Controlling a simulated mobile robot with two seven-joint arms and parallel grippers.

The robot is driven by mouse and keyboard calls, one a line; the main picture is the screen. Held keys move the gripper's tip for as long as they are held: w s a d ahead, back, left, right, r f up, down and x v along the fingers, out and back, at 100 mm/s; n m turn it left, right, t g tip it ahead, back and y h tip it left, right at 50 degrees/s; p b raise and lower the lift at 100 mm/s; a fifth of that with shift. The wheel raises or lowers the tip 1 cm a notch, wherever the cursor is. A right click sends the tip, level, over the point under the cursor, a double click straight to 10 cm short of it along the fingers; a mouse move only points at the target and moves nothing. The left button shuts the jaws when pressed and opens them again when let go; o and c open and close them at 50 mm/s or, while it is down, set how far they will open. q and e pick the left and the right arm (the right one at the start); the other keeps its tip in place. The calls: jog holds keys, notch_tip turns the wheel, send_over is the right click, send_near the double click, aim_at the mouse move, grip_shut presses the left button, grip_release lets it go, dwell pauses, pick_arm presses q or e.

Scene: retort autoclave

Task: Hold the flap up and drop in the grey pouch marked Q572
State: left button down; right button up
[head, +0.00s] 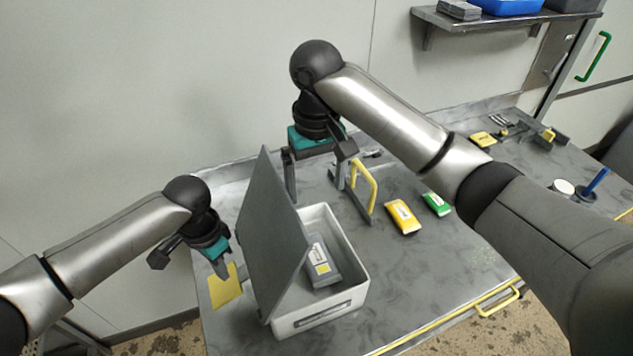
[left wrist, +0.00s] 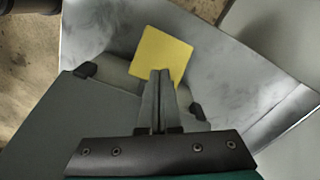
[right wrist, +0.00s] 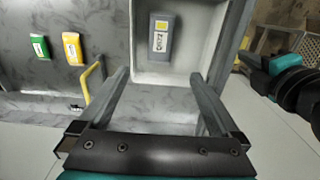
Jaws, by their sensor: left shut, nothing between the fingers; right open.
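The light grey box (head: 345,300) stands on the table with its dark grey flap (head: 272,235) raised, leaning left. The grey pouch (head: 321,266) with a yellow patch lies inside on the box floor; the right wrist view shows this pouch (right wrist: 161,38) with lettering that reads Q572. My left gripper (head: 225,276) is shut and empty, left of the flap and apart from it, above a yellow square (left wrist: 160,50). My right gripper (right wrist: 158,76) is open and empty, above the back end of the box, with the pouch beyond its fingertips.
A yellow pouch (head: 403,217) and a green pouch (head: 437,204) lie right of the box. A yellow handle (head: 371,186) stands behind it. A white cup (head: 563,187) and small items are at the far right. A shelf (head: 500,24) hangs on the wall.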

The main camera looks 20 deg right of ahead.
pick_arm(q)
notch_tip(320, 180, up, 12)
jog(key=p, duration=0.5)
jog(key=shift+f+p, duration=0.25)
jog(key=shift+p, duration=0.05)
dwell(0.3)
jog(key=shift+a, duration=0.1)
dwell(0.4)
